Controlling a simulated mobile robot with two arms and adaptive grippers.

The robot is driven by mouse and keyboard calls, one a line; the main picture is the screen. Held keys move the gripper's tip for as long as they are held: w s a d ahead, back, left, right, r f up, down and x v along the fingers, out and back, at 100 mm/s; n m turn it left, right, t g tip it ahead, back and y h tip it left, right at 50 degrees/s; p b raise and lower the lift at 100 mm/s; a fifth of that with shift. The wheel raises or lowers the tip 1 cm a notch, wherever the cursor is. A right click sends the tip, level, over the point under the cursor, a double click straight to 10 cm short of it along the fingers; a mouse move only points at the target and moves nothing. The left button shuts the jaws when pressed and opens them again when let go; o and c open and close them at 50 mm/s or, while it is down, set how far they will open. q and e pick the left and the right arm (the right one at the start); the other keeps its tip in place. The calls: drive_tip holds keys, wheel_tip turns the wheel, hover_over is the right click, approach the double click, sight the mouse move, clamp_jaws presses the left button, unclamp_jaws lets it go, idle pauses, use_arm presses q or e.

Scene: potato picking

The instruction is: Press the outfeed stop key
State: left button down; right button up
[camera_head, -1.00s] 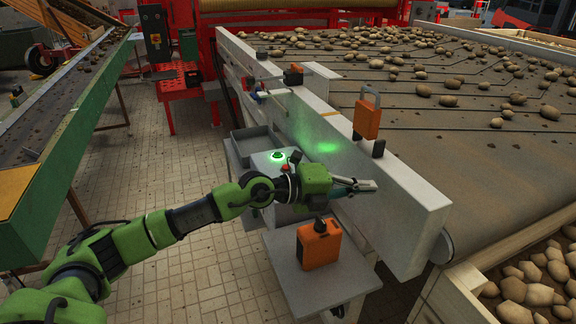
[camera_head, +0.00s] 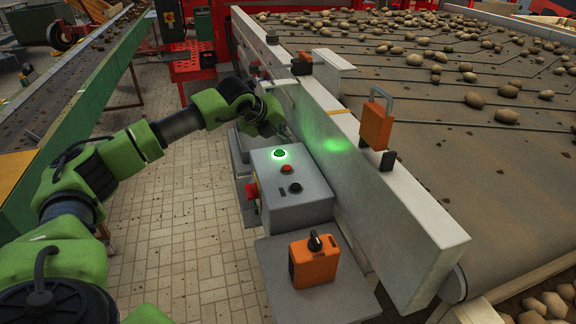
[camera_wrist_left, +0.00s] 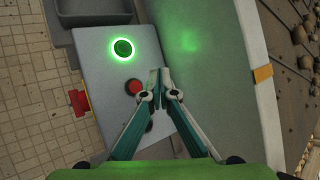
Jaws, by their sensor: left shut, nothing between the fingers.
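A grey control box (camera_head: 290,211) stands beside the conveyor's pale side wall. Its top carries a green button (camera_head: 279,153) with a lit ring, a red button (camera_head: 286,169) and a black knob (camera_head: 295,188). A larger red knob (camera_head: 252,191) is on the box's left side. I cannot read any labels. My left gripper (camera_head: 287,133) is shut and empty, beyond the box near the wall. In the left wrist view its closed fingertips (camera_wrist_left: 159,74) appear to the right of the red button (camera_wrist_left: 134,86), with a gap between them in the picture. My right gripper is out of view.
An orange device (camera_head: 314,262) sits on the grey shelf in front of the box. Another orange device (camera_head: 376,122) is on the conveyor's side wall (camera_head: 400,204). Potatoes lie on the belt to the right. Tiled floor is open at left.

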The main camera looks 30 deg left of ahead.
use_arm(q)
drive_tip(key=b, duration=0.1)
hover_over(285, 168)
wheel_tip(285, 168, down, 6)
drive_tip(key=shift+s+f, duration=0.15)
wheel_tip(285, 168, down, 3)
drive_tip(key=b, duration=0.3)
drive_tip(key=shift+d+r, duration=0.1)
drive_tip(key=shift+r, duration=0.1)
drive_tip(key=shift+f, duration=0.15)
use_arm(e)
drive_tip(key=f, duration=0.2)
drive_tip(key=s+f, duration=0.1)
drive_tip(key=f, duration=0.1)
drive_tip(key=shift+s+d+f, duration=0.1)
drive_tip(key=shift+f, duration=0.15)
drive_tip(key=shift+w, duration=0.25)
use_arm(q)
drive_tip(key=shift+f+b, duration=0.45)
drive_tip(key=shift+b, duration=0.55)
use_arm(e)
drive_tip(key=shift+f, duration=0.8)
